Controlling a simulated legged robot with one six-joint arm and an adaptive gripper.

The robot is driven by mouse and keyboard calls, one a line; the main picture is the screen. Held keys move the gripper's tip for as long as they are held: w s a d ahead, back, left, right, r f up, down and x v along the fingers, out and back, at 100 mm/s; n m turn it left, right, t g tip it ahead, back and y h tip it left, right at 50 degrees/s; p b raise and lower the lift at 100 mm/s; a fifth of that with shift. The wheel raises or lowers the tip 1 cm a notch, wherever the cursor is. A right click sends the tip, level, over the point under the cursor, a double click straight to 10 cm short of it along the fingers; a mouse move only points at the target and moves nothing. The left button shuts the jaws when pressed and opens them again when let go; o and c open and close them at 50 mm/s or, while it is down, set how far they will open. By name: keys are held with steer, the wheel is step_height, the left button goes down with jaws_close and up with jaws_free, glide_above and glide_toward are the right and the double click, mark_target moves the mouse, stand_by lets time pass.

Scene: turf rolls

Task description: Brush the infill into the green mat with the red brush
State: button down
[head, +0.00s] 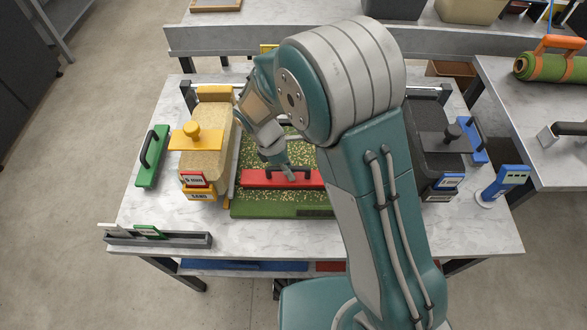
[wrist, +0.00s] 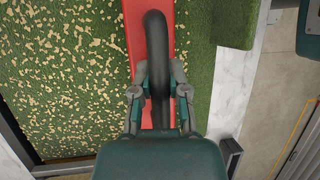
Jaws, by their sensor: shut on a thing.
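The red brush (head: 258,178) lies across the green mat (head: 250,207) near its front in the head view. Its black arched handle (wrist: 157,45) shows in the wrist view over the red body (wrist: 133,30). My gripper (head: 290,175) is shut on the handle; in the wrist view its fingers (wrist: 160,88) sit on both sides of it. Tan infill (wrist: 70,65) lies scattered over the mat on one side of the brush. The mat strip on the brush's other side (wrist: 200,60) looks mostly bare green. My arm hides the mat's right part in the head view.
A green brush (head: 151,156) lies far left, a blue one (head: 472,142) right. A grey card rack (head: 160,240) sits front left.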

steer(key=shift+d, duration=8)
steer(key=shift+a, duration=1.7)
steer(key=shift+d, duration=1.7)
steer(key=shift+a, duration=0.1)
